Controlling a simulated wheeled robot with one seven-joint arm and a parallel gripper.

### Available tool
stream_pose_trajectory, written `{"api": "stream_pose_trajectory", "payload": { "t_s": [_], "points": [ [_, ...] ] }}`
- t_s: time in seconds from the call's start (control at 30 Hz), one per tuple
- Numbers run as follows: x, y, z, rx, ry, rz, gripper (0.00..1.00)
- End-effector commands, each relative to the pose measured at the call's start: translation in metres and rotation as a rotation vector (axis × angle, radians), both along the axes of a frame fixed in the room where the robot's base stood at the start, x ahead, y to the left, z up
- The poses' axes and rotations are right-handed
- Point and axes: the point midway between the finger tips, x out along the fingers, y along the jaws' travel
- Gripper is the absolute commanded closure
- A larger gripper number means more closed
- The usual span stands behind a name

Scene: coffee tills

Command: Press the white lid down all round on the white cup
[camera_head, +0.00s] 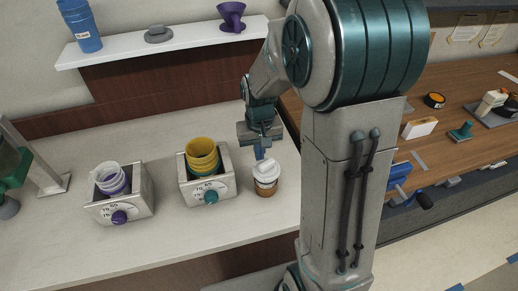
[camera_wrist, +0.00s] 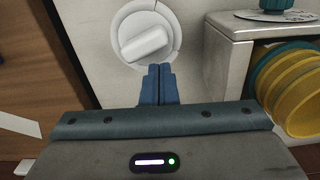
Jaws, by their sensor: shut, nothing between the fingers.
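The white lid (camera_head: 265,167) rests on top of the white cup (camera_head: 265,187), which has a brown sleeve and stands on the pale counter. In the wrist view the lid (camera_wrist: 128,25) is a round white disc with a raised bar across it; the cup is hidden beneath it. I cannot tell whether its rim is seated all round. My gripper (camera_head: 260,153) is above the lid toward its back edge, fingers pointing down. In the wrist view the blue fingers (camera_wrist: 158,84) are together and empty, just beside the lid's edge. Contact with the lid cannot be made out.
Left of the cup stands a grey box (camera_head: 225,192) with stacked yellow cups (camera_head: 202,152) and a teal knob. Further left is another box (camera_head: 140,207) with white and purple cups. A white shelf (camera_head: 150,45) hangs behind. The counter front is clear.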

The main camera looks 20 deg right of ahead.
Motion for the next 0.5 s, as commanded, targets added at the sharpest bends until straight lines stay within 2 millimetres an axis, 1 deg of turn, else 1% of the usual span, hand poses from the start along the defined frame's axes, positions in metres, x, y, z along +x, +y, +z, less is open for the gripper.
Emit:
{"api": "stream_pose_trajectory", "payload": {
  "t_s": [0.3, 0.5],
  "points": [
    [0.0, 0.0, 0.0, 0.0, 0.0, 0.0, 1.0],
    [-0.0001, 0.0, -0.0042, 0.0, 0.0, 0.0, 1.0]
  ]
}}
